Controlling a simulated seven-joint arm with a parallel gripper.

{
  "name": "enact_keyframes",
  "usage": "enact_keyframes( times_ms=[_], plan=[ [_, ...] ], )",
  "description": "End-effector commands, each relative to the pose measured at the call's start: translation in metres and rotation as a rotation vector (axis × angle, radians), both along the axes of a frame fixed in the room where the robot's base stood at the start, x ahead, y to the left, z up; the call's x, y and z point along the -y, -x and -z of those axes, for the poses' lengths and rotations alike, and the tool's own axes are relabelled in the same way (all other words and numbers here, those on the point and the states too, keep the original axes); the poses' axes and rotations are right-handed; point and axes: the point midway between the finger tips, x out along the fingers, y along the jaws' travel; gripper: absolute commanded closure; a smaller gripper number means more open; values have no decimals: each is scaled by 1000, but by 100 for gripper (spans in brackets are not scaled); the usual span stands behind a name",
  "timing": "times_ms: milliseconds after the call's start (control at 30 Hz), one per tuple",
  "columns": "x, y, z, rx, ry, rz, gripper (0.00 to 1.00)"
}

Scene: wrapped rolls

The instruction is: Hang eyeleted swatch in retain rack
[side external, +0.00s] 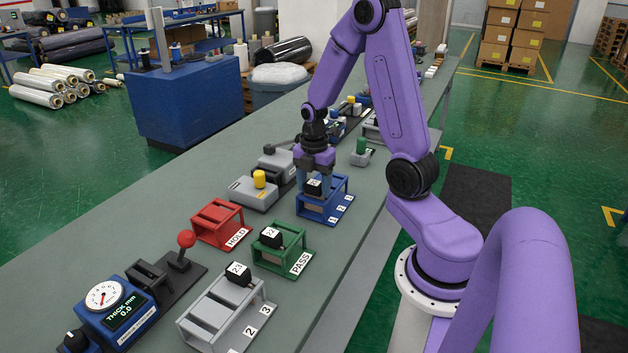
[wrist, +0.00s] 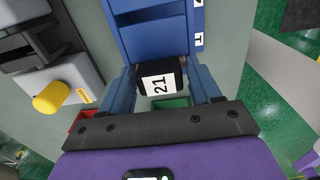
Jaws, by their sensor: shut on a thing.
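My gripper (side external: 316,178) is over the blue rack (side external: 322,208), pointing down, with its blue fingers on either side of a black swatch block labelled 21 (wrist: 160,82). The gripper (wrist: 163,88) is shut on this swatch, which also shows at the blue rack in the side view (side external: 313,187). In the wrist view the blue rack (wrist: 150,35) lies just beyond the swatch. I cannot tell whether the swatch touches the rack. The eyelet is not visible. No rack shows a readable "retain" label; the blue one has numbered slots.
A green PASS rack (side external: 294,260) and a grey numbered rack (side external: 214,313) each hold a black labelled block. A red HOLD rack (side external: 217,222) looks empty. A thickness gauge (side external: 118,311) and a red-knobbed lever (side external: 186,240) stand at the near left. A grey yellow-knobbed box (side external: 252,194) is beside the blue rack.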

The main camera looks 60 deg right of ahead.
Motion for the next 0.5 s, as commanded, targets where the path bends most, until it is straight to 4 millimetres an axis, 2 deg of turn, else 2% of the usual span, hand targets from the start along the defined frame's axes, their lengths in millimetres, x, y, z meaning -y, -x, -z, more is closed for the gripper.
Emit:
enact_keyframes(
  times_ms=[500],
  plan=[
    [0,0,7,0,0,0,67]
  ],
)
